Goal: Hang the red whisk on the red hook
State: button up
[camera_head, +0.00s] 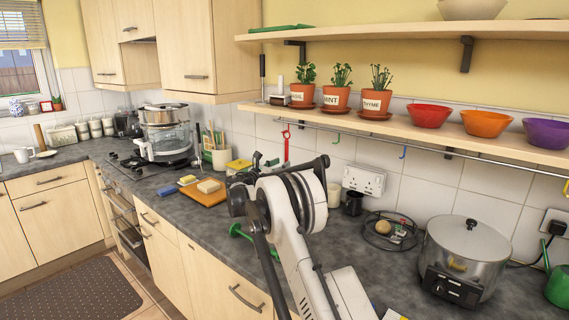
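A slim red utensil-like shape (286,147), which looks like the red whisk's handle, is upright just below the rail under the lower shelf, against the tiles. Its top is at rail height, near a small red shape (277,122) that may be the red hook. I cannot tell whether the two are joined or only overlap in the picture. No whisk wires are clear. My arm stands in the middle foreground, its dark upper parts just below and right of the red shape. My gripper's fingers cannot be made out among these parts, so its hold is unclear.
The rail (472,160) also carries a green hook (336,138) and a blue hook (404,153). Herb pots (336,98) and bowls (486,124) stand on the shelf above. A steel pot (465,255) is at right, a chopping board (204,194) at left.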

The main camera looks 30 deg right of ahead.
jog(key=r+v, duration=0.1)
jog(key=v, duration=0.8)
jog(key=s+a+r+m+y+b, duration=0.1)
jog(key=s+a+r+m+y, duration=0.2)
jog(key=s, duration=0.6)
jog(key=s+a+r+m+y, duration=0.1)
jog(key=s+r+m+y, duration=0.15)
jog(key=s+m, duration=0.45)
jog(key=s+a+r+m+y+b, duration=0.15)
jog(key=s+y, duration=0.25)
jog(key=s, duration=0.8)
jog(key=s+a+f+m+y, duration=0.2)
jog(key=s+a, duration=0.3)
jog(key=s, duration=0.5)
jog(key=s+a+f+m+y, duration=0.3)
jog(key=s+a+f+m, duration=0.2)
jog(key=s, duration=0.5)
jog(key=s+a+f+m+y, duration=0.3)
jog(key=s+a+f+m, duration=0.1)
jog(key=s, duration=0.6)
jog(key=shift+a+f, duration=0.25)
jog(key=shift+a, duration=0.25)
